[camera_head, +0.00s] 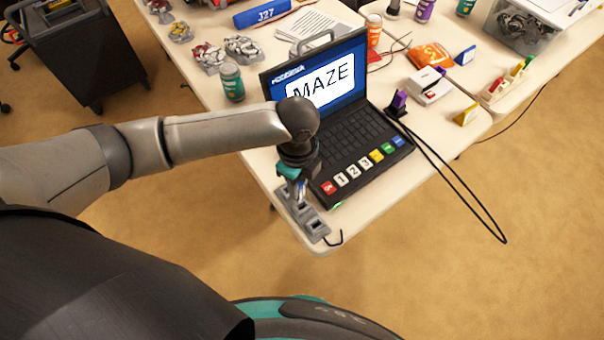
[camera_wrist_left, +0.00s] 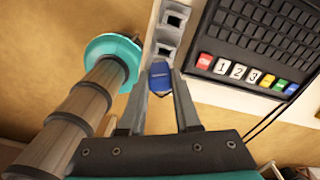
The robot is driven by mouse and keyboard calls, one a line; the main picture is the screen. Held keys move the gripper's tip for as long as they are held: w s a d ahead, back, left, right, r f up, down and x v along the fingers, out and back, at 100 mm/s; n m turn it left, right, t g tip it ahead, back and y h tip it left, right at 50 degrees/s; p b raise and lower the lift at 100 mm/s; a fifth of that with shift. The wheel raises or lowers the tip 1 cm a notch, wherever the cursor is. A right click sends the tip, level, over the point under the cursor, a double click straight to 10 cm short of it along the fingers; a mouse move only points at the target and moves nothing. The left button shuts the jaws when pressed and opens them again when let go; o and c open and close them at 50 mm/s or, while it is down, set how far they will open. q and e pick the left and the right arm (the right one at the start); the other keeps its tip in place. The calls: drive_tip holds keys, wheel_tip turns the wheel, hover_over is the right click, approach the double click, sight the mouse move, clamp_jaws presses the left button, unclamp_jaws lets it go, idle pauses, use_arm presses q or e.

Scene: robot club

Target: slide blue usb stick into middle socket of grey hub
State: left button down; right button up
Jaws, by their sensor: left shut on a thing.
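The grey hub (camera_head: 316,227) lies along the front left corner of the table, beside the laptop, with a cable at its near end. In the left wrist view two dark square sockets of the hub (camera_wrist_left: 164,47) show beyond the stick. My left gripper (camera_head: 298,186) points down over the hub. It is shut on the blue usb stick (camera_wrist_left: 160,77), which sits between the fingertips in line with the row of sockets. The stick's lower end is hidden, so I cannot tell whether it is in a socket. My right gripper is not in view.
An open laptop (camera_head: 352,125) showing "MAZE" stands close to the right of the hub. A teal-labelled jar (camera_head: 232,83) stands behind. A purple usb stick (camera_head: 399,101) and a looped black cable (camera_head: 470,197) are to the right. Open floor lies in front of the table.

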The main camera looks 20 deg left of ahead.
sight(302, 196)
use_arm(q)
drive_tip(key=m, duration=0.1)
drive_tip(key=m+p, duration=0.1)
drive_tip(key=m, duration=0.1)
drive_tip(key=shift+w+d+m, duration=0.2)
drive_tip(key=shift+w+m, duration=0.1)
drive_tip(key=shift+w, duration=0.05)
drive_tip(key=shift+m, duration=0.3)
wheel_tip(302, 196, down, 4)
drive_tip(key=b, duration=0.5)
drive_tip(key=shift+f+p, duration=0.2)
drive_tip(key=shift+p, duration=0.75)
idle(0.8)
drive_tip(key=shift+f+b, duration=0.4)
drive_tip(key=shift+f, duration=0.9)
idle(0.9)
drive_tip(key=shift+c, duration=0.7)
unclamp_jaws()
